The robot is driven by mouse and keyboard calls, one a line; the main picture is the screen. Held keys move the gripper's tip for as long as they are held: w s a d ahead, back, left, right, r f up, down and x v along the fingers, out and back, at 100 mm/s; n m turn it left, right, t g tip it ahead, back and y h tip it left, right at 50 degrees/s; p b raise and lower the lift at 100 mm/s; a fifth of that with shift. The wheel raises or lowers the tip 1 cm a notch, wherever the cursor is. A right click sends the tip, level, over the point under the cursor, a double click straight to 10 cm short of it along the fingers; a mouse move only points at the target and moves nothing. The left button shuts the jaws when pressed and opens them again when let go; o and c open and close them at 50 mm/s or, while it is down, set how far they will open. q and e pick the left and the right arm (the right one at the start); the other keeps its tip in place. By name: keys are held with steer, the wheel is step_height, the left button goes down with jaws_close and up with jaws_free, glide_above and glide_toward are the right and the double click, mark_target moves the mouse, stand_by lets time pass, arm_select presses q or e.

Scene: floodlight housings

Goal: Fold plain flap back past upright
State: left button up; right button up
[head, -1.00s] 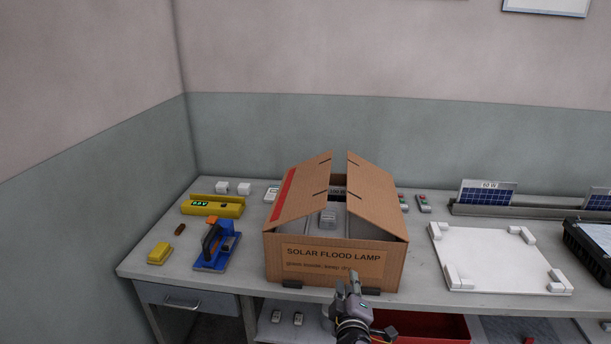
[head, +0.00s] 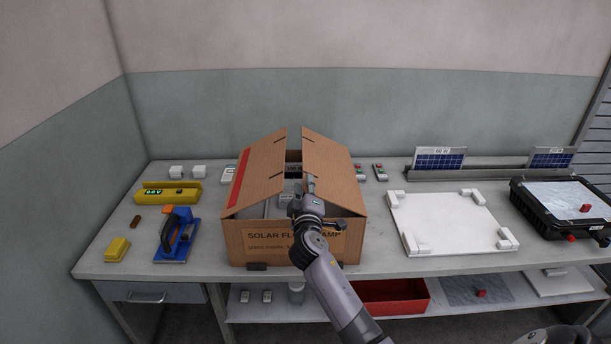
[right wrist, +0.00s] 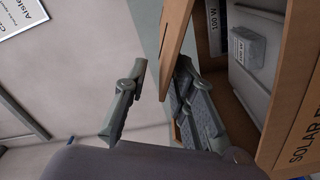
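A cardboard carton (head: 245,240) lettered SOLAR FLOOD LAMP stands at the bench front, its two side flaps sloping up toward a central gap. The plain flap (head: 333,172) is the right one; the left flap (head: 259,172) has a red stripe. My right gripper (head: 309,184) is over the front of the gap, by the plain flap's inner edge. In the right wrist view the gripper (right wrist: 160,92) is open, one finger above the plain flap (right wrist: 174,40) and the other on its inner side; contact is unclear. A grey labelled part (right wrist: 247,46) shows inside. My left gripper is out of view.
A blue tool (head: 178,240) and a yellow case (head: 168,194) lie left of the carton. A white board with corner blocks (head: 450,225) lies to its right, with a black case (head: 535,205) beyond. A red bin (head: 392,297) is on the shelf below.

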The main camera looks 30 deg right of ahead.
steer(key=shift+x, duration=2.2)
steer(key=shift+s, duration=0.1)
steer(key=shift+c, duration=0.6)
jaws_close()
